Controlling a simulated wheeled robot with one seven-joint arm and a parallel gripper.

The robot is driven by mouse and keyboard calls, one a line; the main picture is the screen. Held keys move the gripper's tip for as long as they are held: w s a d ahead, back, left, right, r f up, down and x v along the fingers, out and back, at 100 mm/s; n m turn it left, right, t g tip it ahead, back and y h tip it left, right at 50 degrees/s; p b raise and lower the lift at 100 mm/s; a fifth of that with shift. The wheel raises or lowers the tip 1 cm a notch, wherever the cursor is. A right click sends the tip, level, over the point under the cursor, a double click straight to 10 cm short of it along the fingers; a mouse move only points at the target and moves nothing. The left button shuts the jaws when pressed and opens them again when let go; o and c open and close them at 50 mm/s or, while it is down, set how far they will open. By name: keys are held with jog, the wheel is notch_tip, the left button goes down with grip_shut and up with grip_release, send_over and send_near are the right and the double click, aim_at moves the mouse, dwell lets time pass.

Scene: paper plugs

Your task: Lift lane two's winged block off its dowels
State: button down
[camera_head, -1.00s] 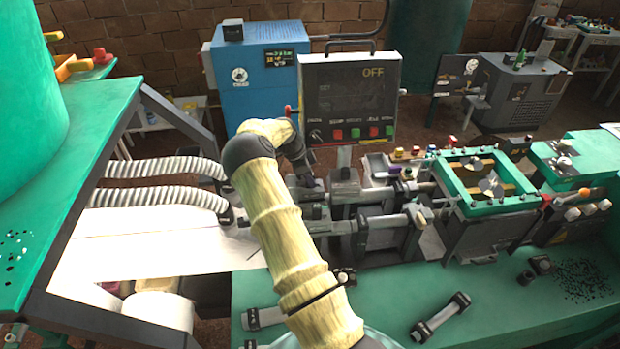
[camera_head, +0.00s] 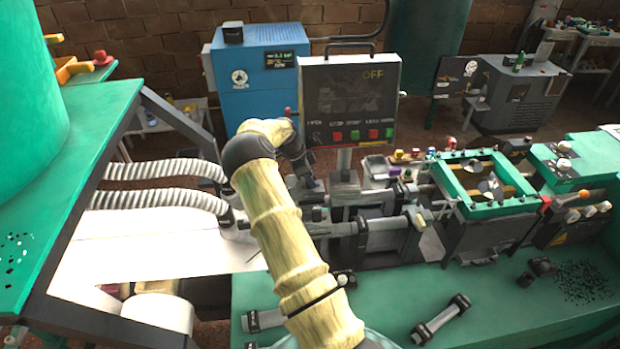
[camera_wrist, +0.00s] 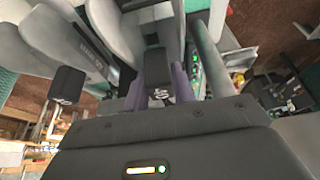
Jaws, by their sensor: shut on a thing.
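My gripper (camera_wrist: 158,92) shows in the wrist view as two purple fingers shut on a dark block, which I take to be lane two's winged block (camera_wrist: 156,68). The block sits between large grey machine parts. Its wings and dowels cannot be made out, and I cannot tell whether it is clear of the dowels. In the head view my gripper (camera_head: 313,187) is at the left end of the grey lanes, below the control panel, and the block there is mostly hidden by my arm and the machinery.
A second dark block (camera_wrist: 68,85) stands to the left in the wrist view. The control panel (camera_head: 350,95) reads OFF behind my gripper. Two ribbed hoses (camera_head: 165,200) lie left of my arm. A green frame (camera_head: 487,185) is to the right. A loose grey bar (camera_head: 440,320) lies on the green bench.

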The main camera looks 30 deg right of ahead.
jog(key=shift+r+p, duration=0.55)
jog(key=shift+r, duration=1.15)
jog(key=shift+r+p, duration=0.5)
jog(key=shift+r, duration=0.85)
